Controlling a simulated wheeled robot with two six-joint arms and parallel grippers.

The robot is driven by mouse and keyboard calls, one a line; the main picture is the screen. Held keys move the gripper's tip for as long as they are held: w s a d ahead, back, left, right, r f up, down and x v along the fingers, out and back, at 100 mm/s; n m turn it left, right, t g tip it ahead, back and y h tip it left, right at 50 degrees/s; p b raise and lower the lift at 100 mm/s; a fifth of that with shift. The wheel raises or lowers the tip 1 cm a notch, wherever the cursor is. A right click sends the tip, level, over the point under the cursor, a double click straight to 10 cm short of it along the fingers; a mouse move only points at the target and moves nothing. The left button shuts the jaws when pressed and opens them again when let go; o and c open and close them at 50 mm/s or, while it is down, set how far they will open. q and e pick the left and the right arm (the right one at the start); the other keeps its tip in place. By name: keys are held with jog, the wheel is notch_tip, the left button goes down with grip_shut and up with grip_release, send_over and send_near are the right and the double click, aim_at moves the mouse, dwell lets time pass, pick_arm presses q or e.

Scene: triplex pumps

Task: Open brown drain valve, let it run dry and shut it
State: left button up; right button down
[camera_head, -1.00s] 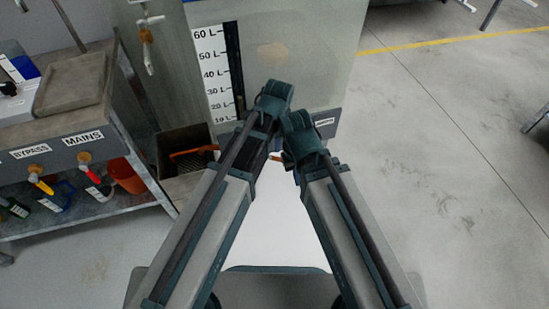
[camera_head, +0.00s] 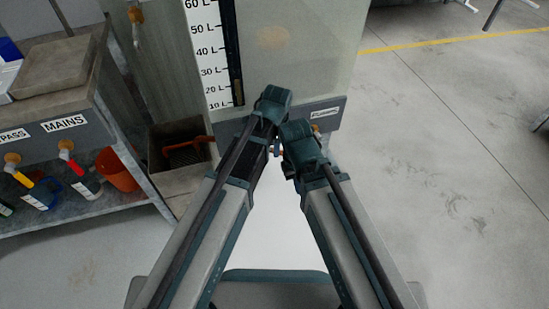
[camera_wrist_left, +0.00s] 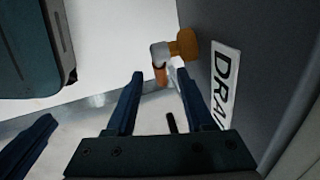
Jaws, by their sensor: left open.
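The drain valve (camera_wrist_left: 187,43) has a brown-orange fitting on the dark panel beside a white label (camera_wrist_left: 225,82) reading DRAI, its end cut off. A pale grey piece and a brown-orange tip (camera_wrist_left: 160,74) hang beside the fitting. In the left wrist view my left gripper (camera_wrist_left: 160,75) is open, its fingertips just short of the valve, with the brown tip between them. I cannot tell whether they touch. In the head view my arms hide most of the valve. One dark blue finger at the left wrist view's lower left may be my right gripper's.
The tank (camera_head: 300,50) has a litre scale (camera_head: 205,55) and a gauge tube (camera_head: 232,50), brownish near 10 to 20 L. A bench (camera_head: 85,115) with MAINS and bypass valves stands left, a dark bin (camera_head: 180,150) beside it. Floor at right is clear.

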pick_arm(q)
jog(key=f+b, duration=0.2)
jog(key=f, duration=0.1)
jog(key=f+b, duration=0.1)
jog(key=shift+w+f, duration=0.3)
jog(key=shift+w, duration=0.05)
jog(key=shift+r, duration=0.1)
grip_shut()
dwell(1.1)
